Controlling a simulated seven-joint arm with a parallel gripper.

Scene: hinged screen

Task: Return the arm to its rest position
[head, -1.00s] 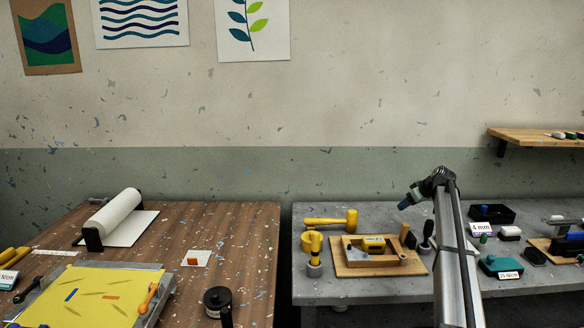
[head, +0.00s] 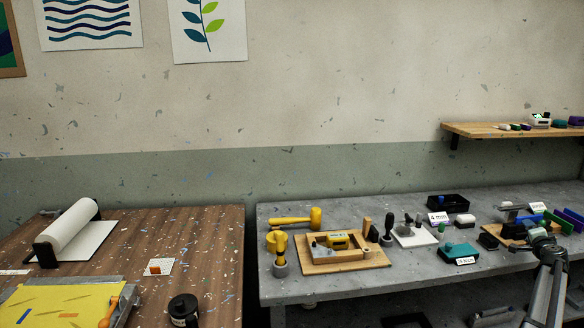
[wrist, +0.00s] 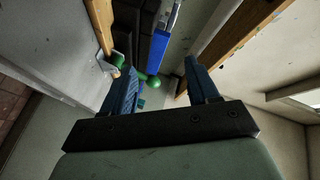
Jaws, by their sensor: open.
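My gripper (wrist: 160,68) shows in the wrist view with its two blue-grey fingers apart and nothing held between them. Beyond the fingertips are a green rounded thing and a long blue bar, at a distance I cannot judge. In the head view my arm stands at the lower right, over the right end of the grey workbench (head: 350,283). I cannot make out the gripper's fingers there.
A wooden wall shelf (head: 490,131) is at the upper right. A brown table (head: 215,240) stands left, past a gap.

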